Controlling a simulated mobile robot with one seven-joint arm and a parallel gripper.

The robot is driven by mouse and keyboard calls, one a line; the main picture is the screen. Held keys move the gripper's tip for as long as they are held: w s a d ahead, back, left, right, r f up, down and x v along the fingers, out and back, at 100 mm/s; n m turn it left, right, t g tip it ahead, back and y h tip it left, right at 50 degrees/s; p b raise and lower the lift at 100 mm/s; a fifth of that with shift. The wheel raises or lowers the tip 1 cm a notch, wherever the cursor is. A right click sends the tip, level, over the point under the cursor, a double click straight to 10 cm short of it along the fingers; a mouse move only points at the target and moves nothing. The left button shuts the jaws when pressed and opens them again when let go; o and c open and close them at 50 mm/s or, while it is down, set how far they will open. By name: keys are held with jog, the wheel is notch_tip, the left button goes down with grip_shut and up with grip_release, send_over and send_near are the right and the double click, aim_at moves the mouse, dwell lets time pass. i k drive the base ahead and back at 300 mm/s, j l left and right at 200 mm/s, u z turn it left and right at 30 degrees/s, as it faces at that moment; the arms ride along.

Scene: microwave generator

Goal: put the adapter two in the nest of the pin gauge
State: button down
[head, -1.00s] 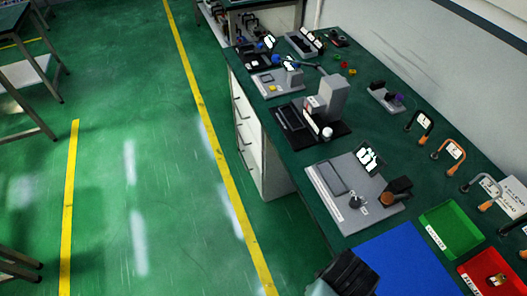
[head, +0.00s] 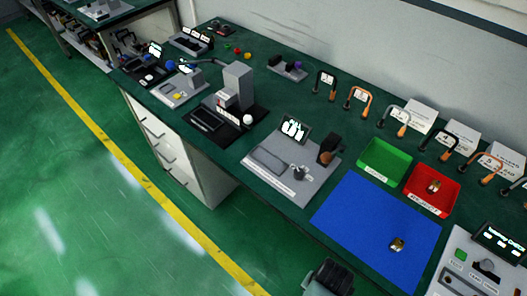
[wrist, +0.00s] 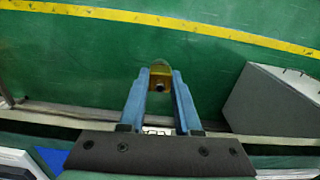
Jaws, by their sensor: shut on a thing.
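My gripper (wrist: 160,80) is shut on a small brass-coloured adapter (wrist: 161,72), which sits between the blue fingertips in the wrist view with a dark round end showing. Green floor lies behind it. In the head view only the dark top of my gripper's arm end (head: 333,276) shows at the bottom edge, and the held adapter is hidden there. A grey station (head: 268,160) with a flat pad, a small round metal fixture (head: 299,173), a display and an upright dark-and-orange part stands on the bench. I cannot tell for sure that it is the pin gauge.
A blue mat (head: 345,218) bears another brass piece (head: 397,244). A green bin (head: 385,160) and a red bin (head: 420,200) with a brass piece stand behind it. A black-based column device (head: 236,90) stands further left. A grey control box (head: 462,262) is at the right.

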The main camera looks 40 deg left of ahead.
aim_at(167, 89)
jog(key=j+u, duration=0.1)
jog(key=j, duration=0.5)
jog(key=i+j+u, duration=0.15)
jog(key=j, duration=0.5)
jog(key=i+j+u, duration=0.1)
jog(key=j, duration=0.5)
